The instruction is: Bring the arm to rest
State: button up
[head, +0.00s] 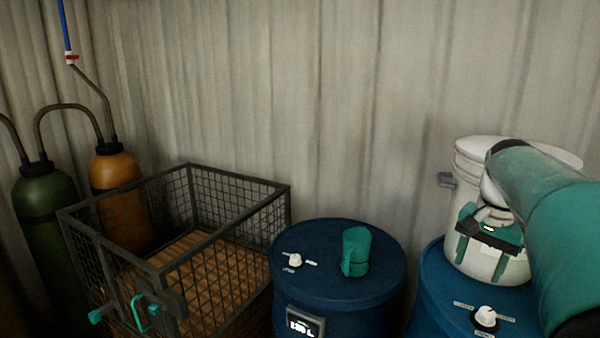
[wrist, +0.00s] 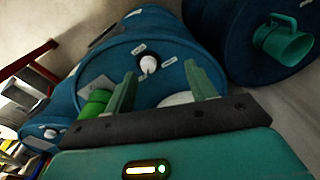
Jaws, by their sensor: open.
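My gripper (head: 488,240) is at the right of the head view, in front of a white bucket (head: 472,172), with its fingers pointing down. In the wrist view my gripper (wrist: 164,90) has its two teal fingers spread apart, with no object seen held between them. Beyond them is the top of a blue drum (wrist: 110,62) with a white knob (wrist: 148,64). A white shape (wrist: 174,99) shows low between the fingers, mostly hidden by the gripper. My arm covers part of the bucket in the head view.
The bucket stands on the right blue drum (head: 432,290). A teal mug (head: 356,251) stands on the left blue drum (head: 335,285). A wire-mesh crate (head: 240,180) and two gas cylinders, orange (head: 112,167) and green (head: 42,190), are at left. A corrugated wall closes the back.

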jog(key=s+a+f+n+t, duration=0.2)
jog(key=s+a+f+n, duration=0.2)
jog(key=s+a, duration=0.3)
jog(key=s+a+f+n+t, duration=0.2)
jog(key=s+a+f+n, duration=0.2)
jog(key=a, duration=1.2)
jog(key=s+n, duration=0.2)
jog(key=s, duration=0.2)
jog(key=shift+s+a+n+t, duration=0.2)
jog(key=shift+n+t, duration=0.1)
jog(key=c, duration=0.4)
jog(key=shift+d, duration=0.1)
jog(key=shift+c, duration=0.2)
jog(key=shift+d, duration=0.1)
